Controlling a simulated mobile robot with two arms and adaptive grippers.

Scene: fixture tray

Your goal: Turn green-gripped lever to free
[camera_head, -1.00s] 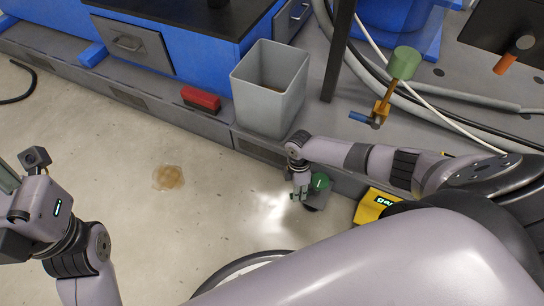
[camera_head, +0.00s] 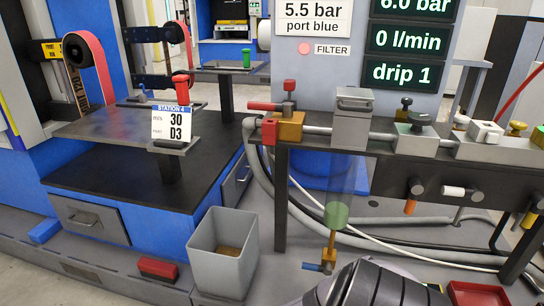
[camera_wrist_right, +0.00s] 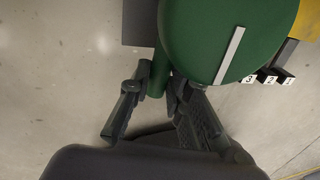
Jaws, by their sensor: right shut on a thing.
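A green lever grip (camera_wrist_right: 157,82) lies between the fingers of my right gripper (camera_wrist_right: 160,76) in the right wrist view. The fingers are closed on it near its end. A large round green part with a white line (camera_wrist_right: 215,38) is right beside the grip and hides part of what is behind. Small dark blocks marked 3, 2 and 1 (camera_wrist_right: 268,75) show to its right. The whole lever and its body do not show, so I cannot tell its setting. My left gripper is in no current view.
In the head view a bench rail carries a brass valve with a red handle (camera_head: 290,125) and several other fittings. Hoses run along the base. A red block (camera_head: 158,268) lies at left.

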